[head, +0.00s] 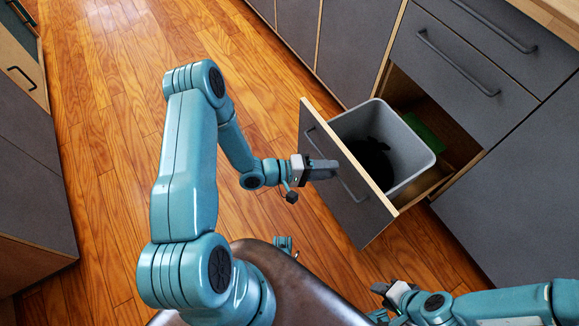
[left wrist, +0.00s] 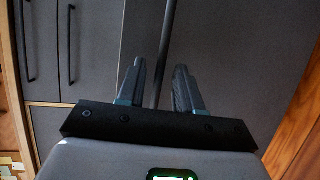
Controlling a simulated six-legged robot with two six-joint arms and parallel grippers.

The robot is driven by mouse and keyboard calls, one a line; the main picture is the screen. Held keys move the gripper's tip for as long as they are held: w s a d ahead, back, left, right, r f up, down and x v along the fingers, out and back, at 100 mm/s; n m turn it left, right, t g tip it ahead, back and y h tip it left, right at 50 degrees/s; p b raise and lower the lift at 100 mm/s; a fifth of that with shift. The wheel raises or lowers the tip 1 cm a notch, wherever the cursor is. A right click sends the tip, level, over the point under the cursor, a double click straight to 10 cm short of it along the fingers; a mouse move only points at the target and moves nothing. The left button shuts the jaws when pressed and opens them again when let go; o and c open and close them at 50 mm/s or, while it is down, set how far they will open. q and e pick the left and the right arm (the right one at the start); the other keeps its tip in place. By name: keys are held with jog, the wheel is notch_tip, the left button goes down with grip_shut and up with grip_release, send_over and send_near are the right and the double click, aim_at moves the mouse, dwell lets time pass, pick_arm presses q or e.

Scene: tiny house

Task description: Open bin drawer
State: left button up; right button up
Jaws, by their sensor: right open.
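The bin drawer (head: 358,222) is pulled well out of the cabinet. A grey bin (head: 421,155), dark inside, stands in it. The drawer's dark bar handle (head: 352,187) is on its grey front. My left gripper (head: 332,169) is at the drawer front, by the handle. In the left wrist view, the fingers of my left gripper (left wrist: 160,78) are apart, and the handle bar (left wrist: 169,25) runs between them with gaps showing on both sides. My right gripper (head: 382,294) is low at the bottom right, open and away from the drawer.
A closed drawer (head: 455,75) with a bar handle is above the opening. Something green (head: 427,135) shows behind the bin. Grey cabinets (head: 525,195) flank the drawer on both sides. Another cabinet (head: 30,180) stands at the left. The wooden floor (head: 110,130) between is clear.

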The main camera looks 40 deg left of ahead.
pick_arm(q)
jog(key=p+v, duration=0.2)
jog(key=v, duration=1.4)
jog(key=shift+r+p, duration=0.2)
jog(key=shift+p, duration=0.15)
jog(key=shift+d, duration=0.1)
jog(key=w+d+f+m+g+y, duration=0.35)
jog(key=w+d+f+y, duration=0.2)
jog(key=d, duration=0.45)
jog(key=s+d+m+g+y, duration=0.1)
jog(key=s+d+m+g, duration=0.4)
jog(key=s+d+g, duration=0.4)
notch_tip(320, 180, up, 21)
jog(key=s+a+t+p, duration=0.1)
jog(key=p, duration=2.1)
jog(key=shift+s+a+r, duration=0.15)
jog(key=shift+s+r, duration=0.05)
jog(key=shift+s, duration=0.05)
jog(key=shift+y, duration=0.25)
